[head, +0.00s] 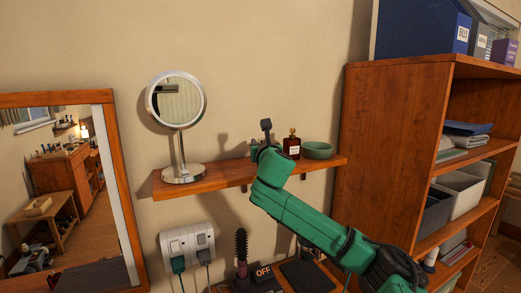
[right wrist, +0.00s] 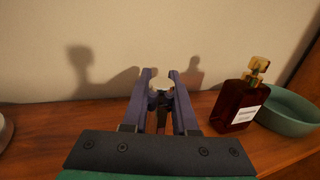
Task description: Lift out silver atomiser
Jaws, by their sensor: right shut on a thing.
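My right gripper (head: 262,146) is over the wall shelf (head: 215,181), left of a dark red bottle. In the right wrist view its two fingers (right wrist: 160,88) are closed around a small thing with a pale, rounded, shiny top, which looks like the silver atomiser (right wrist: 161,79). Its lower part is dark and mostly hidden between the fingers. I cannot tell whether its base touches the shelf. In the head view my gripper mostly hides it. My left gripper is not in view.
The dark red bottle (right wrist: 240,100) with a gold cap stands close right of my gripper, with a green bowl (right wrist: 285,112) beside it. A round mirror (head: 176,98) stands at the shelf's left. A wooden cabinet (head: 385,150) rises at the right.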

